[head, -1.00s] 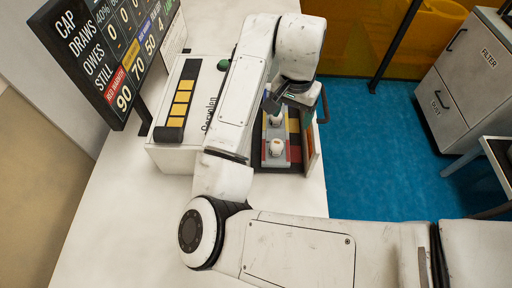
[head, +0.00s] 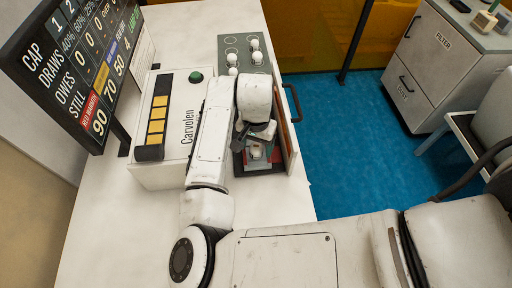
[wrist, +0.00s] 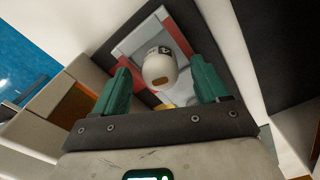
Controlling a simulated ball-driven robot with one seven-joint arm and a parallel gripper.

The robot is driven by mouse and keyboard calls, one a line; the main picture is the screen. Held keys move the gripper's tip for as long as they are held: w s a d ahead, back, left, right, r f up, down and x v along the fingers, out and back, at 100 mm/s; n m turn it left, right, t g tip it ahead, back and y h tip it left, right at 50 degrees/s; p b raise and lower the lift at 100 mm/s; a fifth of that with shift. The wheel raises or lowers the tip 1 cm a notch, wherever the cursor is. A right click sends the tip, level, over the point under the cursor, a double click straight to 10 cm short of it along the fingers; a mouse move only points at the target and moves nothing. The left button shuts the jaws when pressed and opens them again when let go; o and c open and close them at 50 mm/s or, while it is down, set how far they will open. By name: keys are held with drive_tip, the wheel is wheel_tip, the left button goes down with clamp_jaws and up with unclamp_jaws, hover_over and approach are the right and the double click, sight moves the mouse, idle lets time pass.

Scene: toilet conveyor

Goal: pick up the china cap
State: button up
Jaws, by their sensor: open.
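A small white rounded cap (wrist: 160,70) with a brown patch and a dark mark sits in a red and grey tray (wrist: 125,52), and I take it to be the china cap. The cap also shows in the head view (head: 256,153), just below my gripper (head: 252,138). In the wrist view, my gripper (wrist: 160,66) is open, its two teal fingers on either side of the cap with a gap to each. I cannot tell how far the fingertips are above it. The arm hides part of the tray in the head view.
A white machine (head: 165,120) with yellow keys and a green button stands left of the arm. A grey board (head: 225,50) with several white caps lies behind. A raised panel with a handle (head: 293,103) borders the tray's right side. A scoreboard (head: 70,60) stands at left.

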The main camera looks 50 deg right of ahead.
drive_tip(key=shift+f, duration=0.3)
drive_tip(key=shift+c, duration=0.3)
drive_tip(key=c, duration=1.1)
